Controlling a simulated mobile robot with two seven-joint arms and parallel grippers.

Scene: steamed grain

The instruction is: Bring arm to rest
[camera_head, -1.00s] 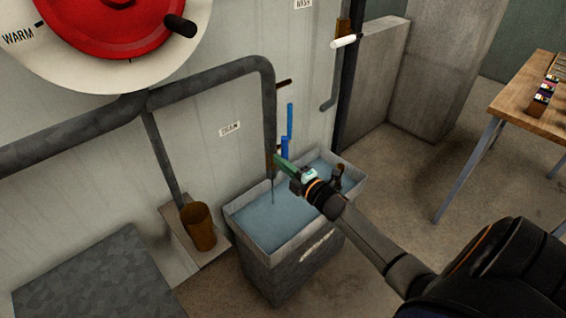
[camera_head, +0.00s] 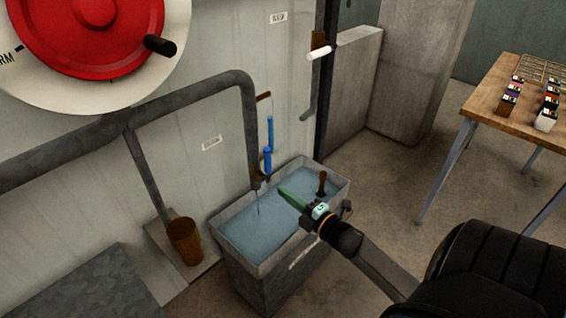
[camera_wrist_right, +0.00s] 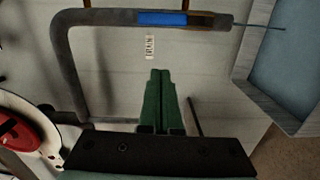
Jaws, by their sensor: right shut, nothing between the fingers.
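My right arm comes in from the lower right of the head view. Its gripper (camera_head: 284,194) has green fingers, shut with nothing between them, and is seen over the water basin (camera_head: 240,262). In the right wrist view the green fingers (camera_wrist_right: 159,75) lie side by side, pointing at the pale wall and its small label. The grey pipe (camera_head: 247,120) with the blue handle (camera_head: 268,150) stands just left of the gripper in the head view; the gripper is apart from it. My left gripper is not in view.
A brown cup (camera_head: 184,243) stands on a ledge left of the basin. A red wheel (camera_head: 85,35) is on the wall at upper left. A wooden table (camera_head: 490,105) with small boxes is at right. The floor between basin and table is clear.

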